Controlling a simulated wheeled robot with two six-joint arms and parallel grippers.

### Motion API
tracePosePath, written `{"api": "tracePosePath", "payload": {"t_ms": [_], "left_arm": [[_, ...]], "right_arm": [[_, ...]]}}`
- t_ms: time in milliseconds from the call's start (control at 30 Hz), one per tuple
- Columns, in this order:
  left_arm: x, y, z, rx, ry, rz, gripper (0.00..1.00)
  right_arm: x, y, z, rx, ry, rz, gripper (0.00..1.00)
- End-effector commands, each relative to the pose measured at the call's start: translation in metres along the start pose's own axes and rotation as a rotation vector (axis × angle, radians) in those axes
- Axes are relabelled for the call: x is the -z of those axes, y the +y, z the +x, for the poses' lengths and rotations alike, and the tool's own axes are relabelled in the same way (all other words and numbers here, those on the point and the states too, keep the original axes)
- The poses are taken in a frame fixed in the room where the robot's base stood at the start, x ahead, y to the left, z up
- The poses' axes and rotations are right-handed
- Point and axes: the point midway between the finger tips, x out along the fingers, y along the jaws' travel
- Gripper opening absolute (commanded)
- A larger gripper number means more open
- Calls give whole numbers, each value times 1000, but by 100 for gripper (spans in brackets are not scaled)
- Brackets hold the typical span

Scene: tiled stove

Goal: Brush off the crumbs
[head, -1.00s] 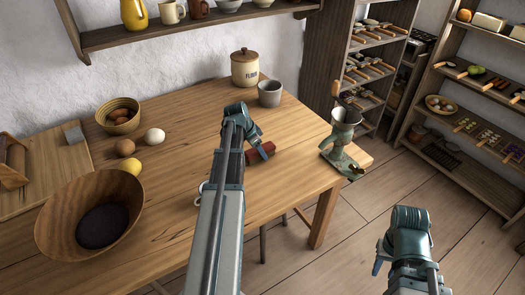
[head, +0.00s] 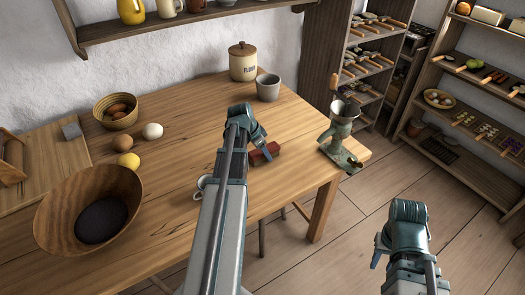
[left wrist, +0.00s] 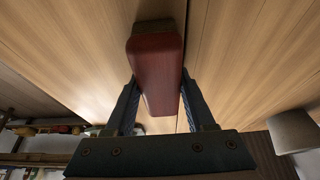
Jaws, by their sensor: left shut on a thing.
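My left gripper (head: 259,151) is low over the wooden table (head: 185,160), right of its middle. It is shut on a dark red block-shaped brush (head: 266,153). In the left wrist view the brush (left wrist: 157,75) sits between the two fingers (left wrist: 155,105), close above or on the planks; I cannot tell whether it touches. I cannot make out any crumbs on the table. My right gripper (head: 377,251) hangs over the floor at the lower right, away from the table; its fingers are mostly hidden.
A white cup (head: 203,182) stands partly hidden behind my left arm. A grinder (head: 340,140) stands at the right table corner. A grey cup (head: 268,88) and flour jar (head: 242,62) stand behind. A large bowl (head: 65,200), eggs and a lemon (head: 129,160) are left.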

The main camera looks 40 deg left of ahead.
Motion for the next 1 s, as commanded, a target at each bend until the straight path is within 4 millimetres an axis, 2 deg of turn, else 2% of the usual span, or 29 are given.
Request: {"api": "tracePosePath", "payload": {"t_ms": [300,667,1000], "left_arm": [[-1,28,-2,-3,-3,2,2],[-1,35,-1,-1,-1,1,2],[-2,62,1,-2,-2,2,3]], "right_arm": [[0,0,-1,0,0,0,39],[0,0,-1,0,0,0,39],[0,0,2,0,0,0,39]]}}
